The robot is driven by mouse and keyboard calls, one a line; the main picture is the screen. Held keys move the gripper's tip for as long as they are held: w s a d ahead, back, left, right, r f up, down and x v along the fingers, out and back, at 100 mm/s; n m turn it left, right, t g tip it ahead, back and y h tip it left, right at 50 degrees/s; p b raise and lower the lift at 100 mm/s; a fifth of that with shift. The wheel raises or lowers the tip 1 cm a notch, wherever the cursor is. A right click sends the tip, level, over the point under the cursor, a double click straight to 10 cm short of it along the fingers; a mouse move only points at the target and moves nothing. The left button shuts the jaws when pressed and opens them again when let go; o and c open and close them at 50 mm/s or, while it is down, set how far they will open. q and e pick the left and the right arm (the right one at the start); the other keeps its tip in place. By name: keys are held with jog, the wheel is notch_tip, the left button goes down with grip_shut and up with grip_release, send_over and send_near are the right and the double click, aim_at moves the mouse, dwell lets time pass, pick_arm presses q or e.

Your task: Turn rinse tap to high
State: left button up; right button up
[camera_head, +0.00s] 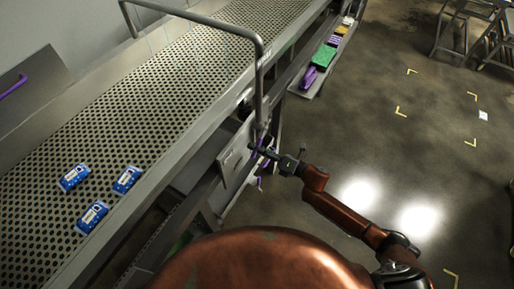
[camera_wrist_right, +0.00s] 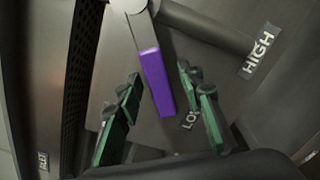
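The rinse tap's lever has a purple handle (camera_wrist_right: 155,78), which shows in the right wrist view pointing down toward a partly hidden label (camera_wrist_right: 190,118) that starts with "LO". A "HIGH" label (camera_wrist_right: 259,52) is to the upper right of it. My right gripper (camera_wrist_right: 160,115) is open, with its green-padded fingers on either side of the purple handle; I see gaps on both sides. In the head view my right gripper (camera_head: 262,151) is at the grey panel (camera_head: 236,155) on the conveyor's side. My left gripper is not in view.
A perforated conveyor (camera_head: 150,110) with several blue packs (camera_head: 92,216) runs along the left. A grey rail (camera_head: 258,90) rises just above the tap area. A shelf with a green item (camera_head: 324,56) is beyond.

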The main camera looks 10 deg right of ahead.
jog(key=v, duration=1.2)
